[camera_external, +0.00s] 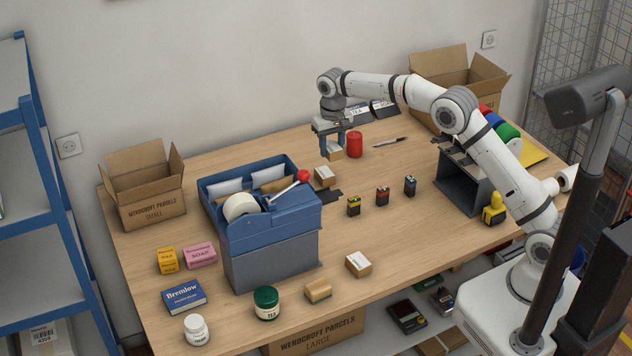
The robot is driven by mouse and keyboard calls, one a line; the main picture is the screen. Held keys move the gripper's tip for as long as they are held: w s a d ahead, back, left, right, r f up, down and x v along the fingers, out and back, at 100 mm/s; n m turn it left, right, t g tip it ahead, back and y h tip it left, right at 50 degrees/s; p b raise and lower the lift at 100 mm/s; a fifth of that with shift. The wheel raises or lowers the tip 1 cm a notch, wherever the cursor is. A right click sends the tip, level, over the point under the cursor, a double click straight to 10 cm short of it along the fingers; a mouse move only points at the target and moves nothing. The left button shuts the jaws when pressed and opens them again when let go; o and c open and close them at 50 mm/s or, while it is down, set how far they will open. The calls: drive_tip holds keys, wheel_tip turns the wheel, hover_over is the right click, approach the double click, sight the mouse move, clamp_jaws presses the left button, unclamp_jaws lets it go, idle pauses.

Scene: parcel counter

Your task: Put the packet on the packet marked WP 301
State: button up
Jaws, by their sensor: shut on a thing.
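My gripper (333,150) points down over the back middle of the table. It is shut on a small brown packet (335,155) with a pale label. Whether that packet touches the table I cannot tell. A brown packet with a white label (325,176) lies just in front of it, beside the blue bin. Another labelled brown packet (359,264) lies at the front middle, and a brown packet (318,291) lies to its left. The print on the labels is too small to read, so I cannot tell which is WP 301.
A red can (355,145) stands close right of my gripper. A blue organiser (275,235) with tape and a red-knobbed handle stands to the left. Several small battery-like blocks (382,196) stand mid-table. Open cartons stand at the left (150,200) and back right (480,88).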

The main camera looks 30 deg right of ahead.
drive_tip(key=p, duration=0.1)
hover_over(325, 172)
drive_tip(key=f, duration=0.1)
wheel_tip(325, 172, down, 10)
drive_tip(key=shift+w+f+p, duration=0.1)
drive_tip(key=shift+f+p, duration=0.05)
drive_tip(key=shift+p, duration=0.75)
drive_tip(key=shift+f, duration=0.1)
drive_tip(key=shift+f, duration=0.15)
drive_tip(key=o, duration=1)
wheel_tip(325, 172, up, 13)
drive_tip(key=b, duration=0.1)
drive_tip(key=shift+f, duration=0.2)
